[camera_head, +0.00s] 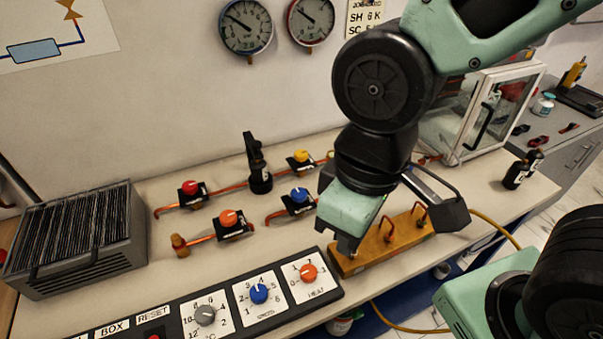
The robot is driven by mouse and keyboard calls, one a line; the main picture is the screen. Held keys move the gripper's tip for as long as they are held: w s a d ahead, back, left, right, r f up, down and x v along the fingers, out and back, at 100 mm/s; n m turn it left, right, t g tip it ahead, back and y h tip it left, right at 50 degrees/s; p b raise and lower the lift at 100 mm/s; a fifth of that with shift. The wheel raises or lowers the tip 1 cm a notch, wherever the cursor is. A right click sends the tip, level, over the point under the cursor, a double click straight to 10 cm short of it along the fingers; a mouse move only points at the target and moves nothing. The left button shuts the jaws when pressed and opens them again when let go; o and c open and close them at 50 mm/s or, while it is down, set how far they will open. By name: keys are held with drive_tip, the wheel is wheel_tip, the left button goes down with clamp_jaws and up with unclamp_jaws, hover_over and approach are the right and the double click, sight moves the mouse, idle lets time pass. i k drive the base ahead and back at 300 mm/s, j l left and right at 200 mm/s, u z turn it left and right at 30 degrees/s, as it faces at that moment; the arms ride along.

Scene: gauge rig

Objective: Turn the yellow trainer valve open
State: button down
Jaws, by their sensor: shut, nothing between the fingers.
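The yellow trainer valve (301,157) is a small yellow knob on a black block, set in a copper pipe near the wall, left of my arm. Its pipe runs toward a point behind my arm. My gripper (347,245) points down in front of the valve and to its right, clear of it, beside the left end of a wooden block. The gripper is shut with nothing in it.
A blue valve (299,196), an orange valve (229,219) and a red valve (191,189) stand nearby. A black upright tool (257,165) stands left of the yellow valve. The wooden block (348,262) carries red hooks. A knob panel (186,301) lines the front.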

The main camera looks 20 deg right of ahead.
sight(300, 156)
drive_tip(key=i+l+u, duration=0.1)
drive_tip(key=u, duration=0.3)
drive_tip(key=l+u, duration=0.25)
drive_tip(key=u, duration=0.2)
drive_tip(key=i+l+u, duration=0.1)
drive_tip(key=l+u, duration=0.15)
drive_tip(key=u, duration=0.15)
